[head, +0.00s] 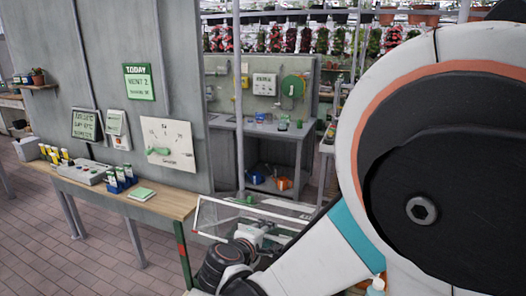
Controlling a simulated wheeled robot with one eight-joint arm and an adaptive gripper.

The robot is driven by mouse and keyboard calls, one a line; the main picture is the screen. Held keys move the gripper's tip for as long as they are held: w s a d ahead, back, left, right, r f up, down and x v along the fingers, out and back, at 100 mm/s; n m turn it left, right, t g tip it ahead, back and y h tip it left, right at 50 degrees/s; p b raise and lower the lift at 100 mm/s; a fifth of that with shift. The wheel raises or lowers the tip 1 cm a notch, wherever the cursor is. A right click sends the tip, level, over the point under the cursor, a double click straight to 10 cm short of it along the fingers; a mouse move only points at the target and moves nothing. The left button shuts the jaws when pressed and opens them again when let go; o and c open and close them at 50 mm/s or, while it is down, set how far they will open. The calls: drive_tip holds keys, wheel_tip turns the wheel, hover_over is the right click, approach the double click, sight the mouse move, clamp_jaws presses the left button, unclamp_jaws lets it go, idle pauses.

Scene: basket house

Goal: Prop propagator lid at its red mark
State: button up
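A clear panel with a thin pale frame (212,204), which looks like the propagator lid, stands tilted at the lower middle of the head view. My arm covers its lower right part. My wrist, dark and white, is just in front of the panel. The fingers of my gripper cannot be made out, nor whether they touch the frame. The propagator's base is mostly hidden behind my arm. I cannot make out a red mark on the lid.
A wooden bench (175,204) with a control box (84,172), blue holders and a green pad (141,194) stands left of the panel. A grey wall with a dial chart (168,143) rises behind it. A grey workbench (262,130) is further back. The tiled floor at lower left is clear.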

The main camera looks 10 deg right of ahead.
drive_tip(key=shift+g+y, duration=0.4)
drive_tip(key=shift+g, duration=0.3)
drive_tip(key=w+d+r+p, duration=0.1)
drive_tip(key=w+r+p, duration=0.1)
drive_tip(key=r, duration=0.1)
drive_tip(key=w+d+r+p, duration=0.2)
drive_tip(key=p, duration=0.1)
drive_tip(key=w+d+r+p, duration=0.1)
drive_tip(key=w+r+p, duration=0.1)
drive_tip(key=r+p, duration=0.1)
drive_tip(key=shift+w+d+r, duration=0.3)
drive_tip(key=shift+w, duration=0.05)
drive_tip(key=w+d+r+g+y+p, duration=0.2)
drive_tip(key=w+d+r+g+p, duration=0.1)
drive_tip(key=w+d+r+p, duration=0.3)
drive_tip(key=w+p, duration=0.2)
drive_tip(key=w, duration=0.1)
drive_tip(key=shift+w+d+p, duration=0.2)
drive_tip(key=shift+w+p, duration=0.1)
drive_tip(key=shift+w, duration=0.05)
drive_tip(key=shift+c, duration=0.2)
